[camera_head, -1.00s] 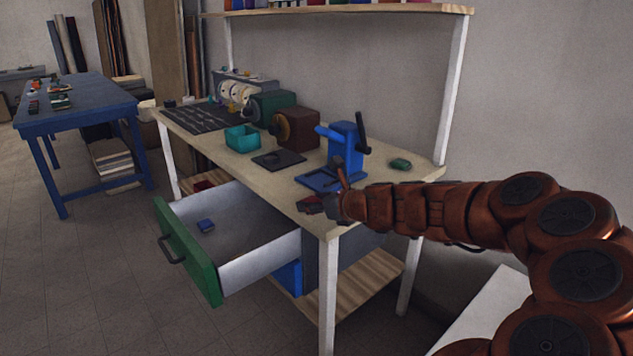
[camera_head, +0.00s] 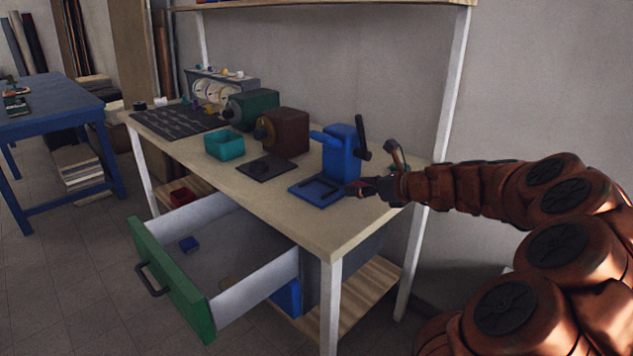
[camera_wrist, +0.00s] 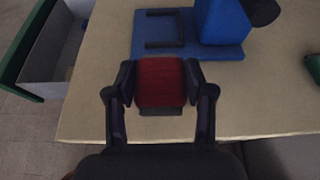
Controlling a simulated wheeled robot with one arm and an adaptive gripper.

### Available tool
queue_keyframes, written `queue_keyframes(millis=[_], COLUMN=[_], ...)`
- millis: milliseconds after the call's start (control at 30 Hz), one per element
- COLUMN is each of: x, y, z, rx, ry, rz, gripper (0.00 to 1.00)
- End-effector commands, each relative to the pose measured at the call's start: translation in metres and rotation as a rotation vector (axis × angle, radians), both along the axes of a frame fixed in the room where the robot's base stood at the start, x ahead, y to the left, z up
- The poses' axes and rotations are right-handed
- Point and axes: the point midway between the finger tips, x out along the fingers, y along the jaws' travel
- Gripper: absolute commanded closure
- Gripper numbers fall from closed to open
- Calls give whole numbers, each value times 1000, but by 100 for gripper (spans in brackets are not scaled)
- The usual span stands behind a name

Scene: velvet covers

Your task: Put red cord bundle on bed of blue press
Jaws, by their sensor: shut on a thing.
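My gripper (camera_head: 372,187) is shut on the red cord bundle, which shows clearly in the wrist view (camera_wrist: 160,82) between the two dark fingers. In the head view the bundle is small and mostly hidden by my gripper. The blue press (camera_head: 342,152) stands on the workbench, just left of my gripper. Its flat blue bed (camera_head: 313,193) carries a dark bracket-shaped frame. In the wrist view the bed (camera_wrist: 140,48) lies just beyond the bundle, with the press column (camera_wrist: 220,22) to its right. I cannot tell the bundle's exact height above the bench.
A black plate (camera_head: 267,168), a teal bin (camera_head: 224,145) and a brown machine (camera_head: 283,132) stand left of the press. A green object (camera_wrist: 314,68) lies to the right.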

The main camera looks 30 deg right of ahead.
Motion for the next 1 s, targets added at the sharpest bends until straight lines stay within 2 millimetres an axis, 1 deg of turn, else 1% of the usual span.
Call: queue_keyframes(millis=[33,367,600,700,1000], x=[11,70,116,129,146], y=[4,18,27,29,33], z=[-1,-2,-3,-1,0], rx=[0,-1,-2,-2,0], ry=[0,1,3,1,-1], rz=[5,6,2,-1,-1], gripper=[75,75,75,75,75])
